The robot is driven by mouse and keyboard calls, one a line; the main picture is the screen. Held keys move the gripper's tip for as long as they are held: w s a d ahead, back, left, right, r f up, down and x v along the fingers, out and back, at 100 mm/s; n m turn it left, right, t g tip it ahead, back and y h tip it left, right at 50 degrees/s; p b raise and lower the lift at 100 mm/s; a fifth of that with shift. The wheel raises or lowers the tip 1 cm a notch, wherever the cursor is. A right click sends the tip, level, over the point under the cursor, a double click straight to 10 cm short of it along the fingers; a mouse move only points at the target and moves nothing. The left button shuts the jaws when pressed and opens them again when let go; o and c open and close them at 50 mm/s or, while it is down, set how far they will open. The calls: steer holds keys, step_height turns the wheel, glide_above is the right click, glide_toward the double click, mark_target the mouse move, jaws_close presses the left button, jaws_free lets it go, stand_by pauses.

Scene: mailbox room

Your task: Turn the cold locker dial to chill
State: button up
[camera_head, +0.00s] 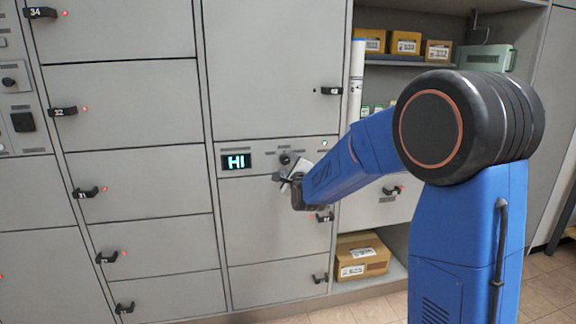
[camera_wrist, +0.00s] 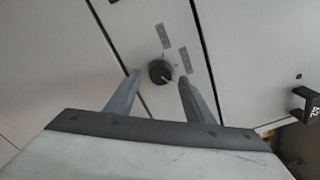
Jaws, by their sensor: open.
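The cold locker dial (camera_head: 285,158) is a small black round knob on the grey control panel, right of a lit display (camera_head: 237,161) reading "HI". In the wrist view the dial (camera_wrist: 160,71) shows a pale pointer line, with grey label marks beside it. My gripper (camera_head: 282,178) is just below the dial in the head view. In the wrist view my gripper (camera_wrist: 160,78) is open, with one finger on either side of the dial. I cannot tell whether the fingers touch it. The label wording is too small to read.
Grey lockers with black handles (camera_head: 87,192) surround the panel. A handle (camera_head: 331,91) juts out above right, and another black handle (camera_wrist: 304,104) shows at right in the wrist view. A cardboard box (camera_head: 362,256) sits in the lower right shelf. Floor (camera_head: 375,308) shows at bottom.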

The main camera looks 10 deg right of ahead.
steer(key=s, duration=1.6)
steer(key=shift+s, duration=0.2)
steer(key=shift+s, duration=0.1)
